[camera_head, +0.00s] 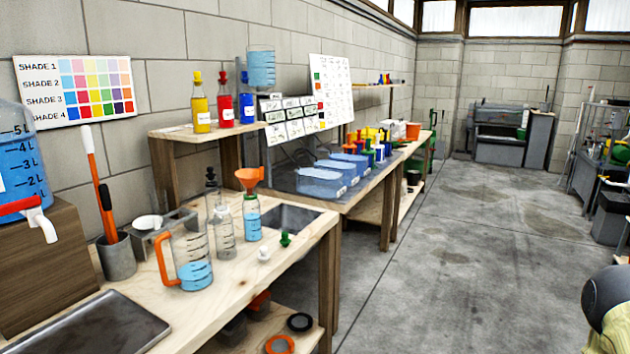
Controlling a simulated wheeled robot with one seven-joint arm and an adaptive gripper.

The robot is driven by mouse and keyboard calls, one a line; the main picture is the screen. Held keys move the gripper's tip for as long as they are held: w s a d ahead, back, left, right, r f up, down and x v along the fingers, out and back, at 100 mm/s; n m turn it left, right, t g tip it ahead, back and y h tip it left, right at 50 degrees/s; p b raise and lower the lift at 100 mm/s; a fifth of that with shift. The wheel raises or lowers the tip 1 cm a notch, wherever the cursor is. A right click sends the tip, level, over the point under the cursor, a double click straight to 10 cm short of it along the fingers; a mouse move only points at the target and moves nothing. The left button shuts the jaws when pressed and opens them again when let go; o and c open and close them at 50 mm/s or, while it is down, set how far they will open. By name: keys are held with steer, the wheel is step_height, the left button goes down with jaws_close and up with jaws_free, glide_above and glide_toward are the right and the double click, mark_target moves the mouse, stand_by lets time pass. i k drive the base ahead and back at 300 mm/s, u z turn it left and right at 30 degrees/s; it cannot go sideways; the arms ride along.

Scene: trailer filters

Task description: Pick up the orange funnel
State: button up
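The orange funnel (250,178) sits upright in the mouth of a small clear bottle (252,218) holding blue liquid. The bottle stands on the wooden workbench (238,288), left of the sink. The funnel's wide rim faces up, and its spout is hidden in the bottle neck. A rounded dark grey and yellowish part of my own arm (606,308) shows at the lower right edge, well away from the funnel. My gripper's fingers are not in view.
A measuring jug (190,262) with blue liquid and clear bottles (224,232) stand left of the funnel. The sink (290,218) lies to its right. Small green and white stoppers (264,254) stand in front. The floor (450,250) right of the bench is clear.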

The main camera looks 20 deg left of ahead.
mark_target(250, 180)
steer(key=z, duration=0.05)
steer(key=i, duration=0.4)
steer(key=u, duration=1.9)
